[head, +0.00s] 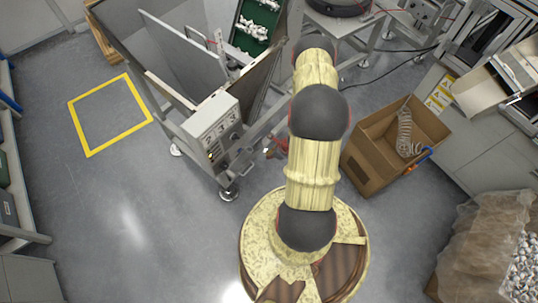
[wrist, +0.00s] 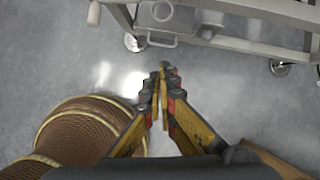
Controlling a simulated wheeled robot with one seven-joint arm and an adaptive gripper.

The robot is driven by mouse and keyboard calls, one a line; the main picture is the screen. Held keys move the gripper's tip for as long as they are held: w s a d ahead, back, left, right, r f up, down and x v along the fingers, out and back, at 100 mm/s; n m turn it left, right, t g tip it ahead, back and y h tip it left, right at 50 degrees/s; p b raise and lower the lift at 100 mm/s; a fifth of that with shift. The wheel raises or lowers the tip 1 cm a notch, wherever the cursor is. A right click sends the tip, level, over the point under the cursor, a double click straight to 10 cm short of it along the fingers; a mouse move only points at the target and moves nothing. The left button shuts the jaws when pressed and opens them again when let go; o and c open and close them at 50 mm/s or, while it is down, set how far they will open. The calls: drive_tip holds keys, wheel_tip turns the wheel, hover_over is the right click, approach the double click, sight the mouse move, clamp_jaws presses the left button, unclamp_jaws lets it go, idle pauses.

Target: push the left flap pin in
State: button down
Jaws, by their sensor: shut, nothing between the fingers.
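My gripper (wrist: 162,72) is in the middle of the wrist view, with yellow, red and dark fingers. Its fingertips are together with nothing between them. It points over bare grey floor, apart from the steel frame at the top of that view. I cannot make out the left flap pin in either view. In the head view a large grey hopper (head: 185,45) with upright panels stands at the upper left, and my arm covers part of the scene to its right.
A grey control box (head: 212,128) sits on the hopper's near corner. The hopper's steel frame (wrist: 245,40) has casters. A cardboard box (head: 372,160) with a coiled hose stands right of my arm. A yellow floor square (head: 88,153) is empty. Floor at lower left is clear.

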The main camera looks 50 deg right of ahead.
drive_tip(key=w+a+f+b, duration=0.1)
drive_tip(key=w+f, duration=0.4)
drive_tip(key=w, duration=0.2)
drive_tip(key=shift+a+f+b, duration=0.2)
drive_tip(key=shift+b, duration=0.2)
drive_tip(key=shift+w+b, duration=0.55)
drive_tip(key=shift+w, duration=0.6)
